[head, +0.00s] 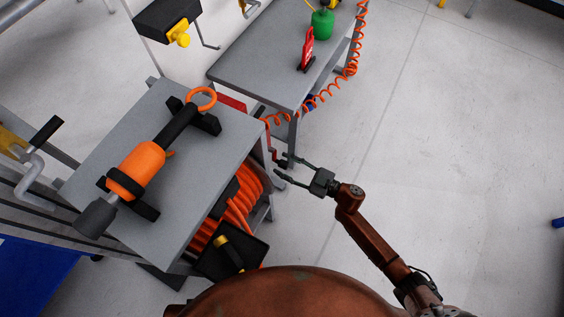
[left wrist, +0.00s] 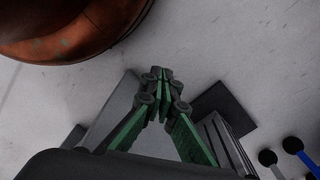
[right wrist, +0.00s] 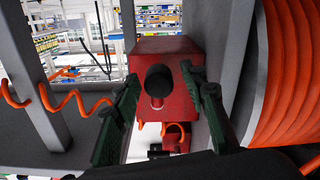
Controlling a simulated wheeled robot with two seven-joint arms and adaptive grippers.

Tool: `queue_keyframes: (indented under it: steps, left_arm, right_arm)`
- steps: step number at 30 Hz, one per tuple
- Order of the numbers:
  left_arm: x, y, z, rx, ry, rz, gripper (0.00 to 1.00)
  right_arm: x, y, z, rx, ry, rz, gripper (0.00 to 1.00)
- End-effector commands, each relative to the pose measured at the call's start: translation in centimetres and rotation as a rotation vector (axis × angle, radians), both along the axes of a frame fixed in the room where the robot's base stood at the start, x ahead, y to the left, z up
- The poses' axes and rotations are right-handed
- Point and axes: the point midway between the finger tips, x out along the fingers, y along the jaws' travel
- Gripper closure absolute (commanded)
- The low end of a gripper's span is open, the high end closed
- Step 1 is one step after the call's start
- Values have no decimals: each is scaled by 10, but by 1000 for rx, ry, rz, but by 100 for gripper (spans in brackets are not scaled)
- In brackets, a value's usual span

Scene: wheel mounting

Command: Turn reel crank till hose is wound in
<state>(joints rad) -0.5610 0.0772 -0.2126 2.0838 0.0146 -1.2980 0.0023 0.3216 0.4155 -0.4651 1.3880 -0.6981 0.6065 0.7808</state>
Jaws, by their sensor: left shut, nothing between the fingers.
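The orange hose reel (head: 240,205) sits under the near grey table, its wound loops also large at the right of the right wrist view (right wrist: 290,85). A red crank (head: 272,150) shows at the table's right side. In the right wrist view its black knob (right wrist: 160,80) stands in front of a red box-shaped part (right wrist: 178,56). My right gripper (head: 277,166) is open, with its fingers on either side of the knob in that view; contact cannot be told. My left gripper (left wrist: 158,75) is shut and empty, seen only in the left wrist view.
An orange tool (head: 140,168) lies on black rests on the near table (head: 200,165). A coiled orange hose (head: 325,95) hangs along the far table (head: 255,60), which bears a green canister (head: 322,24) and a red object (head: 307,50).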

Motion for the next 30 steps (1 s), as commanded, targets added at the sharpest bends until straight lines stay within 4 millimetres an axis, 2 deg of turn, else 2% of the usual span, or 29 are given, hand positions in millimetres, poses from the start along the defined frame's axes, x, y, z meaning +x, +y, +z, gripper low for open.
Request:
queue_keyframes:
  steps: [6, 13, 30]
  left_arm:
    - [1, -2, 10, -3, 0, 1, 100]
    - [2, -2, 11, -3, 0, 1, 100]
    - [1, -2, 11, -3, -1, 1, 100]
  right_arm:
    - [6, 8, -1, -1, 2, -2, 61]
    - [6, 8, 0, 0, 1, -2, 61]
    - [6, 8, 0, 0, 1, -1, 100]
